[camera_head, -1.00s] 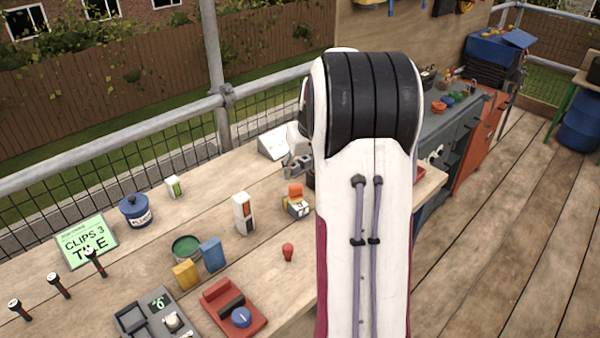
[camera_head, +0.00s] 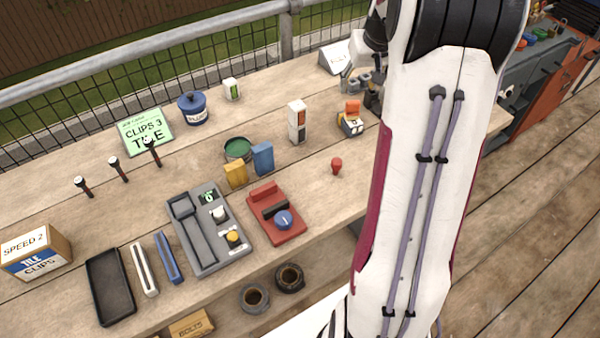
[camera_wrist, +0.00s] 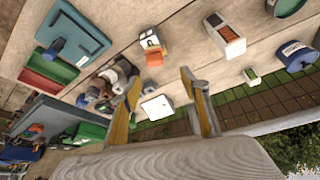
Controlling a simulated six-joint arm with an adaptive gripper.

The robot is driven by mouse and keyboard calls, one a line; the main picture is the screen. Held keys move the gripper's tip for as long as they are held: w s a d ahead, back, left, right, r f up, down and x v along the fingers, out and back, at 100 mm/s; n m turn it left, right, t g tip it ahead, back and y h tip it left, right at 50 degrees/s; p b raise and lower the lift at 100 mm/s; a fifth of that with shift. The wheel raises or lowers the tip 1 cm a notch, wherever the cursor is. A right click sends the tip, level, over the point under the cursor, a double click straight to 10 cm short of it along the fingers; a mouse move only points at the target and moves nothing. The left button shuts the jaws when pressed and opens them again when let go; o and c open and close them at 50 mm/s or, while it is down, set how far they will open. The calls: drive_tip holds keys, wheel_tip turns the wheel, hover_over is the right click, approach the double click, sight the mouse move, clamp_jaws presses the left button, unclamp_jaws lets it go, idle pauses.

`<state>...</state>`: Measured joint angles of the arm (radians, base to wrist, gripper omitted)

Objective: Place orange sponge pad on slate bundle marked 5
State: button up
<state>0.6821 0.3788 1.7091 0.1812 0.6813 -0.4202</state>
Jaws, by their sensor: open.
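A small orange block (camera_head: 352,106), perhaps the orange sponge pad, sits on or against a small white, dark and yellow item (camera_head: 350,124) on the bench, close left of my arm. In the wrist view the orange block (camera_wrist: 153,60) lies ahead of my gripper (camera_wrist: 158,77), beside that white and yellow item (camera_wrist: 149,39). In the head view my arm largely hides the gripper. I cannot make out a slate bundle marked 5.
A white upright block (camera_head: 297,122) and a red knob (camera_head: 336,166) stand near the orange block. A white wedge (camera_head: 335,57) and grey metal parts lie behind it. Green tin (camera_head: 237,149), grey device (camera_head: 208,228) and red device (camera_head: 275,212) fill the middle bench. A rail runs behind.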

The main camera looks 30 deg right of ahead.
drive_tip(key=s+a+r+n, duration=0.1)
drive_tip(key=s+a+r, duration=0.2)
drive_tip(key=a, duration=0.4)
drive_tip(key=s+a+r, duration=0.2)
drive_tip(key=a+r, duration=0.2)
drive_tip(key=a, duration=0.3)
drive_tip(key=s+a+r+n, duration=0.1)
drive_tip(key=s+a+r, duration=0.2)
drive_tip(key=a, duration=0.5)
drive_tip(key=s+a+n+y, duration=0.1)
drive_tip(key=s+a, duration=0.5)
drive_tip(key=s, duration=0.2)
drive_tip(key=s+a+f+n+t, duration=0.1)
drive_tip(key=s+a, duration=0.6)
drive_tip(key=s, duration=0.2)
drive_tip(key=shift+s+f+y, duration=0.25)
drive_tip(key=shift+f+y, duration=0.05)
drive_tip(key=shift+y, duration=0.1)
